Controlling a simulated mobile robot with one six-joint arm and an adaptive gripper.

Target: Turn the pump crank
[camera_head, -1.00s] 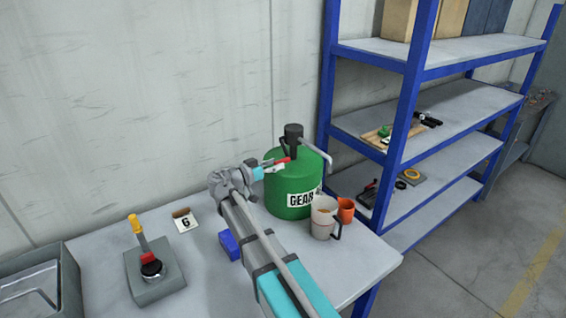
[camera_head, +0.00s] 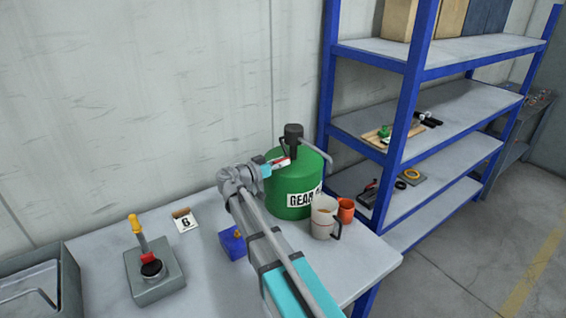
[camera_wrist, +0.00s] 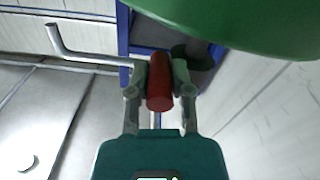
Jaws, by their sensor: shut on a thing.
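The green gear oil drum (camera_head: 300,186) stands on the bench with a dark pump head (camera_head: 293,133) on top and a grey bent spout pointing right. My gripper (camera_head: 283,163) is beside the drum's upper left. In the wrist view my gripper (camera_wrist: 160,82) is shut on the red crank handle (camera_wrist: 159,85), with one finger on each side of it. The crank arm behind the handle is mostly hidden.
A blue block (camera_head: 231,243) lies by my arm. A grey box with a yellow lever (camera_head: 137,228) is at left. A blue shelf rack (camera_head: 405,130) stands at right.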

